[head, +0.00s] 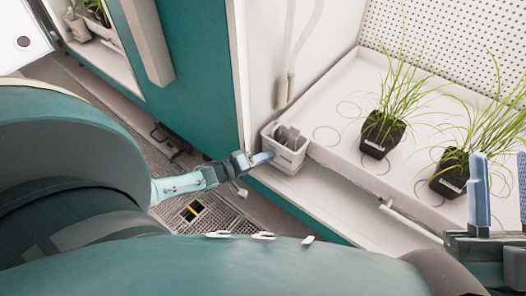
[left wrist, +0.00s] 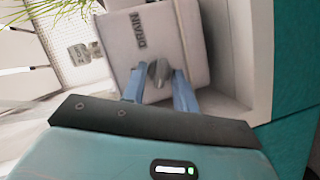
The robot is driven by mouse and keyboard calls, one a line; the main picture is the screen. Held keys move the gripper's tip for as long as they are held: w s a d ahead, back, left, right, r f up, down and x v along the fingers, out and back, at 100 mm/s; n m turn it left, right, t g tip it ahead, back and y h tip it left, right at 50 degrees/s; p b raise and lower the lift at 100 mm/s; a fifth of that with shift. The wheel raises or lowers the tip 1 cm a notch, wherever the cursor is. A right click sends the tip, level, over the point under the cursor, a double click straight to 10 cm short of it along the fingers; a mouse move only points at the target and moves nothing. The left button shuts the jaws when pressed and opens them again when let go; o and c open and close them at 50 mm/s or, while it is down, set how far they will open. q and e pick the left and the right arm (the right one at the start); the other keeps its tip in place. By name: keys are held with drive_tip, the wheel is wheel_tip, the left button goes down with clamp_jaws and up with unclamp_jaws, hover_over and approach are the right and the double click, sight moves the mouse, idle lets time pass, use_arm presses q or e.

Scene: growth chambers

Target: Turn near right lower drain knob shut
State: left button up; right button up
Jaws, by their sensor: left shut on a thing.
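The drain knob (left wrist: 159,72) is a small grey knob on the front of a white box (left wrist: 185,20) marked DRAIN in the left wrist view. My left gripper (left wrist: 160,88) has its two blue fingers on either side of the knob and is shut on it. In the head view my left gripper (head: 262,158) reaches a small white box (head: 285,158) at the chamber's front corner; the knob is hard to make out there. My right gripper (head: 500,195) stands at the right edge, partly cut off, with its fingers apart and nothing seen between them.
A white tray (head: 335,100) holds grass plants in black pots (head: 381,135) (head: 449,180). A white pipe (head: 410,221) runs below its front edge. A teal panel (head: 190,70) stands left of the chamber, above a floor grating (head: 225,222).

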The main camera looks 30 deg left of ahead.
use_arm(q)
drive_tip(key=n+h+b, duration=0.1)
drive_tip(key=n, duration=0.1)
drive_tip(key=shift+f+n+t, duration=0.15)
drive_tip(key=shift+n+t, duration=0.25)
drive_tip(key=shift+n, duration=0.8)
use_arm(e)
drive_tip(key=shift+s+d+r+n+y, duration=0.1)
drive_tip(key=shift+s+r+n+y, duration=0.1)
drive_tip(key=shift+r+n+y, duration=0.5)
drive_tip(key=shift+s+r+n+y, duration=0.15)
drive_tip(key=shift+r+n+y, duration=0.2)
drive_tip(key=shift+n+y, duration=0.55)
use_arm(q)
drive_tip(key=shift+t, duration=0.3)
drive_tip(key=o, duration=0.6)
